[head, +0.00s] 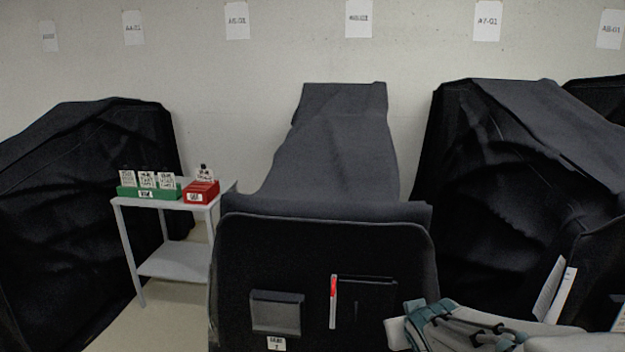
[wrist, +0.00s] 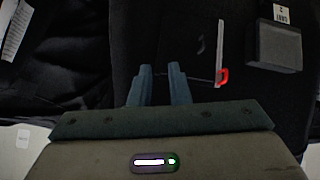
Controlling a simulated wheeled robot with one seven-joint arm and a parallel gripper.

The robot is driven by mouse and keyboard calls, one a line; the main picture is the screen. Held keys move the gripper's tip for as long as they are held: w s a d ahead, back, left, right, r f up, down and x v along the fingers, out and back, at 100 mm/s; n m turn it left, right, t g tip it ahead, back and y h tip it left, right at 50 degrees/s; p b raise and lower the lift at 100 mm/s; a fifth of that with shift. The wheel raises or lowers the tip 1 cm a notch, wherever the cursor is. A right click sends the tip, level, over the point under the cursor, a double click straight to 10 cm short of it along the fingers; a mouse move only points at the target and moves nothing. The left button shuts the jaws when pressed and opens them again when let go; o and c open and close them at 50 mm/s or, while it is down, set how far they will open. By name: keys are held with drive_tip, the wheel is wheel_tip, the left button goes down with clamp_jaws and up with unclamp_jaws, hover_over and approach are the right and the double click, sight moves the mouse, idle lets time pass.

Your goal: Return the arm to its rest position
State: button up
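My gripper (head: 412,320) shows at the lower right of the head view, in front of the right part of the covered cart's front panel. In the wrist view its two blue-grey fingers (wrist: 160,68) stand a small gap apart with nothing between them. My grey arm reaches in from the lower right of the head view.
The black-covered cart (head: 325,245) ahead has a grey pocket (head: 276,313), a red-and-white strip (head: 333,300) and a dark sleeve (head: 367,303). More covered carts stand left (head: 85,200) and right (head: 500,180). A small grey table (head: 172,262) holds a green bin (head: 128,191) and a red bin (head: 200,192). Floor shows at the lower left.

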drive_tip(key=s+a+g, duration=0.2)
drive_tip(key=s+g, duration=0.1)
drive_tip(key=s, duration=0.4)
drive_tip(key=s+a+m+g+y, duration=0.1)
drive_tip(key=s+g, duration=0.1)
drive_tip(key=s, duration=0.6)
drive_tip(key=shift+a+g+y, duration=0.3)
drive_tip(key=shift+a+g, duration=0.1)
idle(0.8)
